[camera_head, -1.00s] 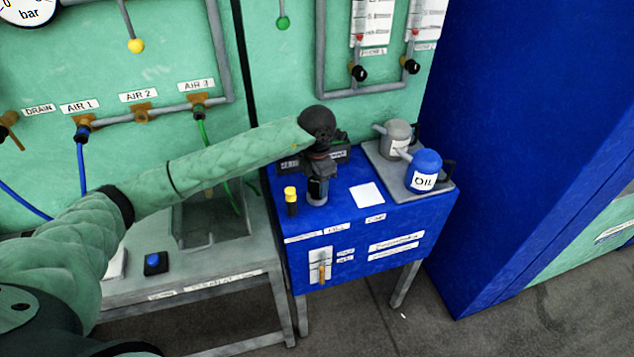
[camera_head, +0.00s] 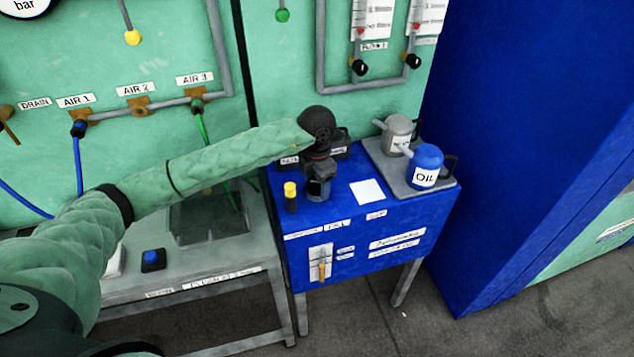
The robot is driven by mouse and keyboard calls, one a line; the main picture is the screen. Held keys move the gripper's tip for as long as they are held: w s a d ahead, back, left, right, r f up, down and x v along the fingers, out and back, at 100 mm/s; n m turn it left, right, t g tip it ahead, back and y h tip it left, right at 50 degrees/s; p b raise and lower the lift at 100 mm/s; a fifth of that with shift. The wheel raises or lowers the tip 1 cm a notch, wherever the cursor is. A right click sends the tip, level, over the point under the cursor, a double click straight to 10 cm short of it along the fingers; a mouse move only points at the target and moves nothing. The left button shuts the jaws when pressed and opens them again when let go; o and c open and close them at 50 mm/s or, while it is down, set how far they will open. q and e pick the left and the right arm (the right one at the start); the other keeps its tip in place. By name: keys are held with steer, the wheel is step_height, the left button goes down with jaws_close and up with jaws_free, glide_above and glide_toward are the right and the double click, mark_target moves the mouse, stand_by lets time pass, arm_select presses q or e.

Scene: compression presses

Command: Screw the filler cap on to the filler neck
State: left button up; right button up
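My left gripper (camera_head: 319,190) points down at the top of the blue cabinet (camera_head: 350,266), just behind a label that seems to read FILL. Its dark fingers are small and partly hidden by the wrist, so I cannot tell whether they are open or shut. I cannot make out the filler neck or the filler cap; the gripper covers the spot behind that label. A white square pad (camera_head: 368,192) lies bare to the right, behind a label that seems to read CAP. My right gripper is not in view.
A yellow-topped black post (camera_head: 291,197) stands close left of the gripper. A blue OIL can (camera_head: 426,168) and a grey can (camera_head: 397,134) stand on a grey tray (camera_head: 392,179) at the right. A lever (camera_head: 322,268) is on the cabinet front. A grey bench (camera_head: 185,270) stands left.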

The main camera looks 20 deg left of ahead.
mark_target(317, 182)
arm_select(q)
steer(key=shift+o, duration=0.6)
steer(key=shift+r, duration=0.2)
step_height(317, 182, up, 6)
steer(key=b, duration=0.2)
steer(key=shift+f+b, duration=0.15)
steer(key=shift+b, duration=0.15)
steer(key=shift+r, duration=0.8)
